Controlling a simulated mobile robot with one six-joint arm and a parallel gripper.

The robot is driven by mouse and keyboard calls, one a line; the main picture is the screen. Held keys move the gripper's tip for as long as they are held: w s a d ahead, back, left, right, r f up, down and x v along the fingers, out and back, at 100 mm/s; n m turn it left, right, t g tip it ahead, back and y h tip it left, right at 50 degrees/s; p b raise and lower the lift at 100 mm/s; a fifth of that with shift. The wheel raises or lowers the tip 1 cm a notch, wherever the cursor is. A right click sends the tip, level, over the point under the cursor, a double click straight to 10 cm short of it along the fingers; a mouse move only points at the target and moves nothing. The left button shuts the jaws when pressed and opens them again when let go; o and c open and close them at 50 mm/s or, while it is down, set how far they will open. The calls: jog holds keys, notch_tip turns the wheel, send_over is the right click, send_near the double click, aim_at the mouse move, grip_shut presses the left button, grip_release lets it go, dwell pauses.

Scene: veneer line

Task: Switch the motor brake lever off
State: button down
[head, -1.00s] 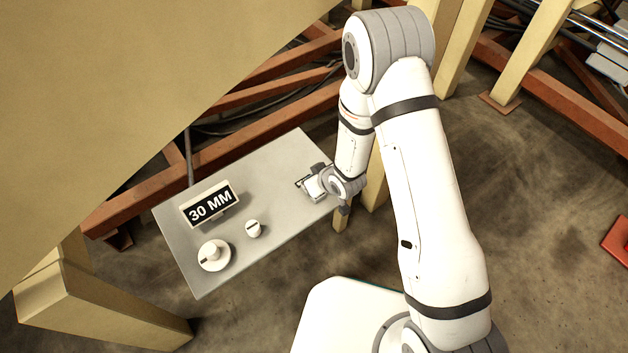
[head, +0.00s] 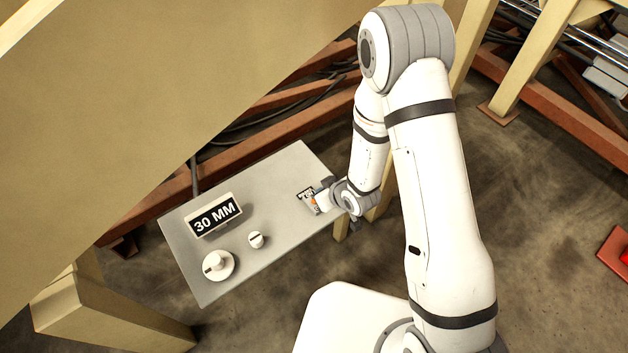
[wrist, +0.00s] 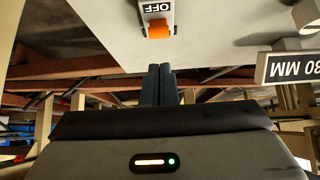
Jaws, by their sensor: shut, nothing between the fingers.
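The motor brake lever is a small orange lever (wrist: 158,30) on a pale plate (wrist: 156,8) marked OFF, at the top of the wrist view. In the head view the orange lever (head: 314,201) and its plate (head: 306,194) show at the right end of the grey panel, partly covered by my wrist. My gripper (wrist: 159,68) is shut, its two dark fingers together and empty. The fingertips appear just below the lever in the wrist view, with a gap between them in the picture. The lever's exact tilt is hard to tell.
The grey panel (head: 270,185) also carries a "30 MM" display (head: 214,215), a large white knob (head: 217,263) and a small white knob (head: 256,240). A beige beam (head: 170,80) overhangs the left. Red-brown rails run behind the panel. Open floor lies to the right.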

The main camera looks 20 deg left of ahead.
jog(key=shift+s+d+r, duration=0.25)
jog(key=shift+s+d, duration=0.2)
jog(key=shift+d, duration=0.15)
jog(key=shift+s+d+r, duration=0.2)
jog(key=shift+s+d, duration=0.2)
jog(key=shift+d, duration=0.15)
jog(key=w+d+r+m+h+p, duration=0.2)
jog(key=d+r+p, duration=0.4)
jog(key=r, duration=0.6)
jog(key=w+d+r+m+h+p, duration=0.15)
jog(key=d+r+p, duration=0.35)
jog(key=r, duration=0.7)
jog(key=w+d+r+m+h+p, duration=0.15)
jog(key=d+r+p, duration=0.45)
jog(key=r, duration=0.6)
jog(key=s+d+r+m+p, duration=0.2)
jog(key=s+d+r+p, duration=0.1)
jog(key=r, duration=0.5)
jog(key=s+d+r+m+g+h+p, duration=0.1)
jog(key=s+d+r+m+p, duration=0.1)
jog(key=s+r+p, duration=0.3)
jog(key=s+d+r+m+g+p, duration=0.1)
jog(key=s+d+r+p, duration=0.3)
jog(key=r, duration=0.9)
jog(key=s, duration=0.3)
jog(key=shift+s+r+m, duration=0.15)
jog(key=shift+s+m, duration=0.25)
